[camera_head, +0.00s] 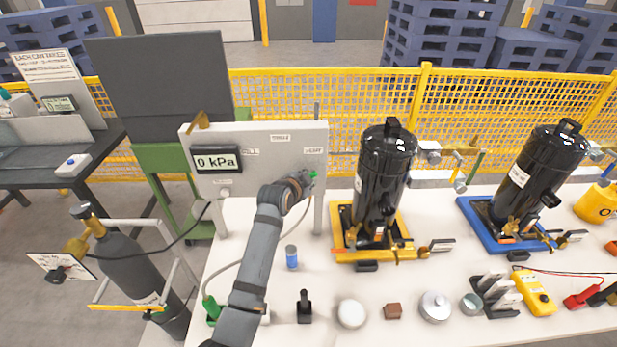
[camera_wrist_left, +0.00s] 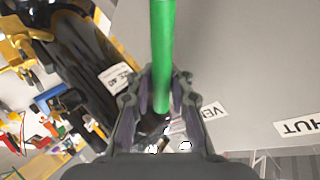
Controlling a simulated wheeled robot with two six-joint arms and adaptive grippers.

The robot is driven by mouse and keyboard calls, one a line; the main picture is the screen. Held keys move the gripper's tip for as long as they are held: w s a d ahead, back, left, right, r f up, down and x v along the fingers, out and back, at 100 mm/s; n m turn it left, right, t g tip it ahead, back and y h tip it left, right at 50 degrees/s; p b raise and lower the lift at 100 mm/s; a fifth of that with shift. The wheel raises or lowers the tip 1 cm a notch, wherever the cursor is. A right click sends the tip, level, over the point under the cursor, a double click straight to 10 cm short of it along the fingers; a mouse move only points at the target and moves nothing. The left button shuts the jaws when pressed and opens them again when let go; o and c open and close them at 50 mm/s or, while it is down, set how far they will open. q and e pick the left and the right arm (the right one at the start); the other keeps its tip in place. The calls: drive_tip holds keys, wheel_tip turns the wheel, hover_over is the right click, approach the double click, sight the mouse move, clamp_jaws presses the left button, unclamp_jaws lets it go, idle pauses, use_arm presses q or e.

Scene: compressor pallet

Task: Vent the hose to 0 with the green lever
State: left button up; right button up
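The grey panel (camera_head: 262,160) stands at the back left of the white bench. Its gauge display (camera_head: 215,161) reads 0 kPa. The green lever (camera_head: 312,175) is at the panel's right end, mostly hidden by my left gripper (camera_head: 303,182). In the left wrist view the green lever (camera_wrist_left: 162,50) runs down between the two fingers of my left gripper (camera_wrist_left: 164,85), which are close against its sides. A partly covered label starting with VE (camera_wrist_left: 213,111) is beside it, and a label ending in HUT (camera_wrist_left: 300,127) is farther right. My right gripper is not in view.
A black tank on a yellow base (camera_head: 382,190) stands just right of the panel. Another black tank (camera_head: 535,175) is farther right. A blue can (camera_head: 291,257), a white disc (camera_head: 351,313) and a yellow meter (camera_head: 534,291) are on the bench. A grey gas cylinder (camera_head: 135,262) stands left.

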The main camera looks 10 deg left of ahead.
use_arm(q)
drive_tip(key=o, duration=0.4)
drive_tip(key=shift+s+r, duration=0.2)
drive_tip(key=shift+s, duration=0.1)
drive_tip(key=shift+w, duration=0.15)
drive_tip(key=v, duration=1.2)
drive_tip(key=shift+a, duration=0.1)
drive_tip(key=shift+f, duration=0.1)
